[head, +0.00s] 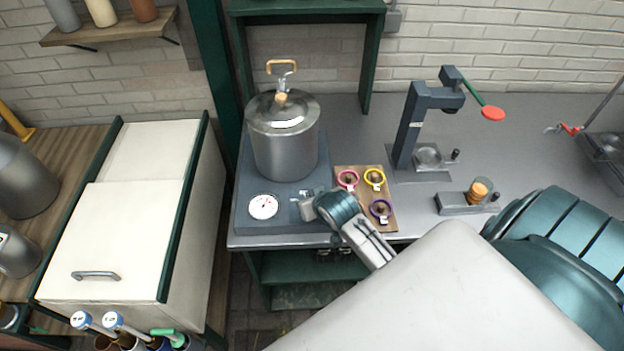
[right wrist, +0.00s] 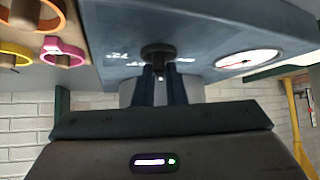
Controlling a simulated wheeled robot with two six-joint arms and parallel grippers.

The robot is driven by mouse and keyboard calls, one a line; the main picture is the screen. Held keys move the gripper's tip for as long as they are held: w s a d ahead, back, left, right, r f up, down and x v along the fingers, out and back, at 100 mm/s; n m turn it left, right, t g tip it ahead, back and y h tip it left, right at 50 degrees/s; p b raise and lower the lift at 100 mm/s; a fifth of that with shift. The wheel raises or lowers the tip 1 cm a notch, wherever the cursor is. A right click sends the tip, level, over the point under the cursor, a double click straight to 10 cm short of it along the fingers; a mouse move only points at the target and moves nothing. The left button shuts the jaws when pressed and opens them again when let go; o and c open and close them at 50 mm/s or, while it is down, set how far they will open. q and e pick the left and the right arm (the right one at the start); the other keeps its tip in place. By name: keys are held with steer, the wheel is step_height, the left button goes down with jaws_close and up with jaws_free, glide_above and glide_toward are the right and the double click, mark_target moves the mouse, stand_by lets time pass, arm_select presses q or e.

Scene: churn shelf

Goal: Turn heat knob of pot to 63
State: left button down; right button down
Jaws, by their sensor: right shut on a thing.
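A steel pot (head: 284,150) with a lid and a tan-handled lid hook stands on a dark grey heater base (head: 246,180). The base's front has a round white dial (head: 263,207), also in the right wrist view (right wrist: 248,59), with a red mark on it. The dark heat knob (right wrist: 158,50) sits beside the dial, with small white markings near it. My right gripper (head: 303,203) is at the knob, and in the right wrist view its two fingers (right wrist: 161,70) are closed on it. The dial reading is too small to tell. My left gripper is not in view.
A wooden board (head: 346,203) with pink, yellow and purple rings lies right of the heater base. A grey press stand (head: 412,125) and a small holder with an orange item (head: 480,190) stand further right. A white cabinet (head: 110,240) is at left.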

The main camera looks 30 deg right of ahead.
steer(key=shift+w+r, duration=0.1)
steer(key=c, duration=1.5)
jaws_free()
steer(key=shift+b+v, duration=1.45)
steer(key=shift+v, duration=4)
